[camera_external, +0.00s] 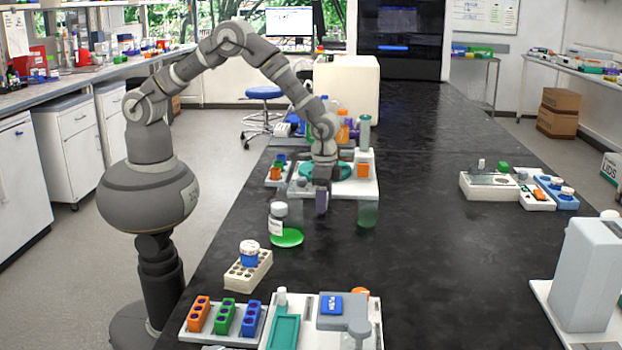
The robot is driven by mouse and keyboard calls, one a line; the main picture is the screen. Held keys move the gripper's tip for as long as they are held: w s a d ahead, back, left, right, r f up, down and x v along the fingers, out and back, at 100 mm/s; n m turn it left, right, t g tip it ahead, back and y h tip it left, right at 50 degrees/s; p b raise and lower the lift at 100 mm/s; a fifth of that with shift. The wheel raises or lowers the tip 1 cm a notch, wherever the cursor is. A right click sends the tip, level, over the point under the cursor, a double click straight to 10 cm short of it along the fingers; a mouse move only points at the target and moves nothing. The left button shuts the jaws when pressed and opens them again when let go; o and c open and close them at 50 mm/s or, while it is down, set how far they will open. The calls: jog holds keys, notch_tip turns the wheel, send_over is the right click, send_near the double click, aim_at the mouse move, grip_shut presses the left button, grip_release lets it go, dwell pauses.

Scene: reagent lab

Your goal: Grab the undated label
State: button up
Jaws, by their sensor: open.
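My gripper (322,200) points down above the black bench, just in front of a white rack station (345,187). It is small here, and I see nothing held in it. A bottle (278,219) with a white cap and a pale label on its front stands on or beside a green disc (287,238), to the left of my gripper and apart from it. No writing on the label can be read, so I cannot tell whether it is the undated one. No separate loose label can be made out.
A cream rack (248,272) holds a white-capped blue item nearer the camera. A grey device (585,275) stands at right. The middle of the bench (430,240) is clear.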

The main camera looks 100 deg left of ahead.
jog(key=shift+r, duration=0.1)
jog(key=c, duration=1)
jog(key=shift+c, duration=0.2)
